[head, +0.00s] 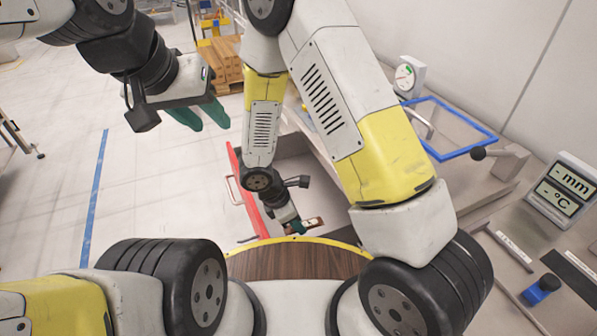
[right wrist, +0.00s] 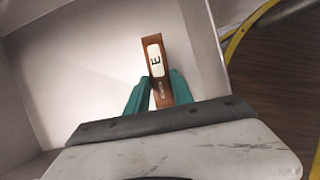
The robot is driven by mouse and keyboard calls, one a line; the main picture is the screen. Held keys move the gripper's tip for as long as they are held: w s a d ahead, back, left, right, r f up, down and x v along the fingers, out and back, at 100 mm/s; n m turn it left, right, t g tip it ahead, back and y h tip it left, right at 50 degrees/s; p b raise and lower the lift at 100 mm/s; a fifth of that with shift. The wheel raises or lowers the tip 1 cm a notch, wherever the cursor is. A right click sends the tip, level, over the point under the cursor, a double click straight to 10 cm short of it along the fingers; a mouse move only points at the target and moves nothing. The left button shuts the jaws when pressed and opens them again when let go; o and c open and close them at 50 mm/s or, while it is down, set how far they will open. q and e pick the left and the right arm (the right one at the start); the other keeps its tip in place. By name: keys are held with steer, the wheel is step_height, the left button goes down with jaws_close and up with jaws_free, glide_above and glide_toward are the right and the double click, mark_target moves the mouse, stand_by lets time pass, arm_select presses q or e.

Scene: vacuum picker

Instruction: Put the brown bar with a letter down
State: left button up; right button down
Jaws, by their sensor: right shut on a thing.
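The brown bar (right wrist: 166,93) has a white label with a black letter E, and it is between the teal fingers of my right gripper (right wrist: 158,93). My right gripper is shut on it. In the head view the bar (head: 313,223) shows small at the tip of my right gripper (head: 300,227), over the inside of an open drawer (head: 322,172) with a red front. The wrist view shows pale drawer walls and floor around the bar; whether the bar touches the floor I cannot tell. My left gripper (head: 203,116) is empty, its teal fingers apart, over open floor.
The workbench at right holds a blue frame (head: 451,157), a dial gauge (head: 405,76), a display (head: 565,190) and a blue item (head: 540,289).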

steer(key=shift+f+n, duration=0.2)
steer(key=shift+n, duration=0.2)
glide_above(299, 199)
steer(key=a, duration=0.1)
steer(key=shift+s+a+f, duration=0.1)
steer(key=shift+s+f, duration=0.05)
steer(key=shift+f, duration=0.3)
steer(key=shift+s+a+f, duration=0.1)
steer(key=shift+f, duration=0.3)
steer(key=shift+s+f, duration=0.1)
steer(key=shift+f, duration=1.6)
steer(key=shift+f, duration=0.15)
steer(key=c, duration=1.1)
jaws_free()
